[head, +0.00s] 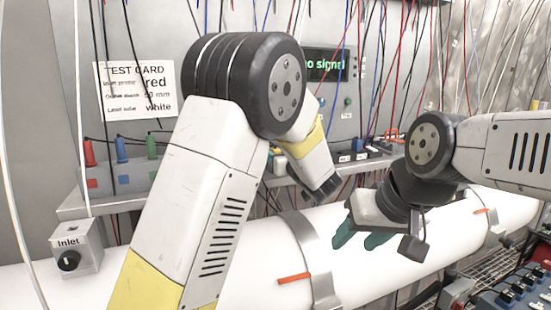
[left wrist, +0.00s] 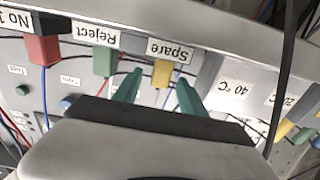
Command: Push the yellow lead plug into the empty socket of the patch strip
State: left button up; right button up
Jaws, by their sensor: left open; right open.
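In the left wrist view, which looks upside down, a yellow plug (left wrist: 163,73) sits by the label "Spare". My left gripper (left wrist: 158,92) is open, its two green fingers on either side of the plug; I cannot tell if they touch it. A red plug (left wrist: 42,48) and a green plug (left wrist: 104,62) sit along the same patch strip (left wrist: 235,66). No empty socket can be made out clearly. In the head view my left arm hides much of the strip, and its fingertips are not clear. My right gripper (head: 362,236) is open and empty over the white pipe.
A white pipe (head: 375,270) with a metal band (head: 312,258) runs across the front. An inlet box (head: 77,248) stands at left. Many thin leads hang before the back wall. A test card (head: 134,88) and a "no signal" display (head: 325,65) are on it.

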pick_arm(q)
jog(key=shift+w+a, duration=0.15)
jog(key=shift+w, duration=0.2)
grip_shut()
jog(key=shift+r, duration=0.1)
